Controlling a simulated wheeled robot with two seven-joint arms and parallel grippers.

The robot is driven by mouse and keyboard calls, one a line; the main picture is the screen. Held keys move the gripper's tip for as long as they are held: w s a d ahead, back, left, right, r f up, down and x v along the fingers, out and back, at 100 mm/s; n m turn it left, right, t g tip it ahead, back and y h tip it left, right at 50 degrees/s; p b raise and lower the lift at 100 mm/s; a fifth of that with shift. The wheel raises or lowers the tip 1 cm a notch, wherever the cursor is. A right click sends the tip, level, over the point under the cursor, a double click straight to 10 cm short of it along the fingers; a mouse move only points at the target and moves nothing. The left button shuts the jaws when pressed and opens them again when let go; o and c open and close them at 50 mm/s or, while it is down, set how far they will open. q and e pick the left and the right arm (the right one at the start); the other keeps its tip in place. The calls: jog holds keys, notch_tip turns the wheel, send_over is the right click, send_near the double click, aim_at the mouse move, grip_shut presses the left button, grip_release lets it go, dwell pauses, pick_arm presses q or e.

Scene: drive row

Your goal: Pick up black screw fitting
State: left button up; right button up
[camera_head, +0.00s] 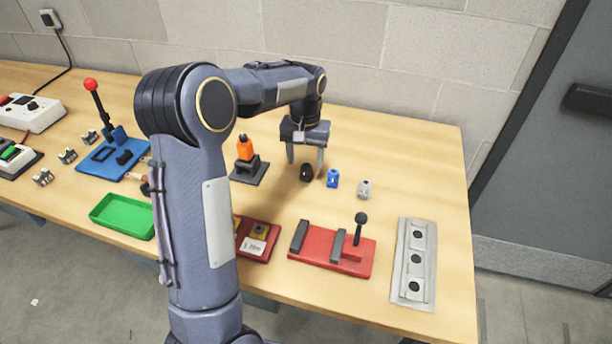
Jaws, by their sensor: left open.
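The black screw fitting (307,172) is a small dark piece on the wooden table, left of a blue fitting (333,178) and a grey-white fitting (364,188). My left gripper (306,168) points down over the table with its fingers apart. The black fitting shows between the fingertips, and I cannot tell whether they touch it. My left arm covers part of the table's middle. My right gripper is not in view.
A red base with a black lever (332,251) and a grey plate with several dark holes (413,262) lie nearer the front. An orange-topped piece on a dark base (247,165) stands left of the gripper. A green tray (122,217) is at the left.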

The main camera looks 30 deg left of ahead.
aim_at(306, 165)
pick_arm(q)
jog(key=f, duration=0.5)
jog(key=shift+w+a+f, duration=0.1)
jog(key=shift+w, duration=0.3)
jog(key=shift+c, duration=0.5)
